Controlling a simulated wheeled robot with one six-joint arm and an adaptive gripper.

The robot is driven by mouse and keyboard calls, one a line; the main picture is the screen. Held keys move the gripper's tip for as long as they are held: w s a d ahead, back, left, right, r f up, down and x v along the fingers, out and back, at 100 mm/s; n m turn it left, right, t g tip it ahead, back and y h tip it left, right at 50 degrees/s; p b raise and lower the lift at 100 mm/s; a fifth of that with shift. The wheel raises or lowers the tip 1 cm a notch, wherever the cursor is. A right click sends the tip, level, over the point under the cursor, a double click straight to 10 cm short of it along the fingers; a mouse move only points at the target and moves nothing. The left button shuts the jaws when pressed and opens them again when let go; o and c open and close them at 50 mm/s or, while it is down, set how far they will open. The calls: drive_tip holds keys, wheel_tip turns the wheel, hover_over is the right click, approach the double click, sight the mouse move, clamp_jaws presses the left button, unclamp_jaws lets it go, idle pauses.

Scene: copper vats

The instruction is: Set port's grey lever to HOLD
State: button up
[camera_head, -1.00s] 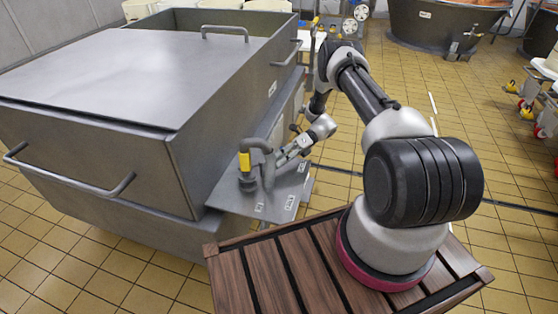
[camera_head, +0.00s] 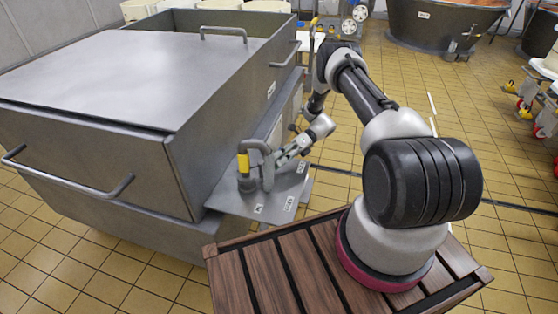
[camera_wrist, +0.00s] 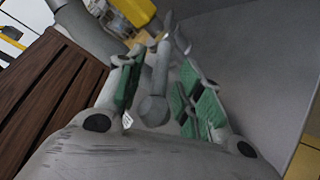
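The grey lever (camera_head: 267,176) stands on a flat metal plate (camera_head: 277,206) fixed to the side of the large steel vat, beside a bent grey pipe with a yellow band (camera_head: 243,163). My gripper (camera_head: 280,158) is close against the lever from the right, and the contact is too small to make out there. In the wrist view, the lever's grey rod and rounded end (camera_wrist: 154,108) lie between my gripper's green-padded fingers (camera_wrist: 160,80). The fingers are apart, with a gap seeming to show on each side of the lever. The plate's labels are too small to read.
The steel vat (camera_head: 90,125) with its bar handles fills the left. A slatted wooden platform (camera_head: 262,280) is in front, under my arm. A copper vat (camera_head: 425,28) and wheeled equipment stand farther back. Tiled floor (camera_head: 510,180) is open on the right.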

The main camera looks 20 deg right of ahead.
drive_tip(key=v, duration=1.1)
drive_tip(key=shift+w+d, duration=0.1)
drive_tip(key=shift+d, duration=0.05)
drive_tip(key=shift+w+d+r, duration=0.1)
drive_tip(key=shift+d+r, duration=0.05)
drive_tip(key=shift+d, duration=0.2)
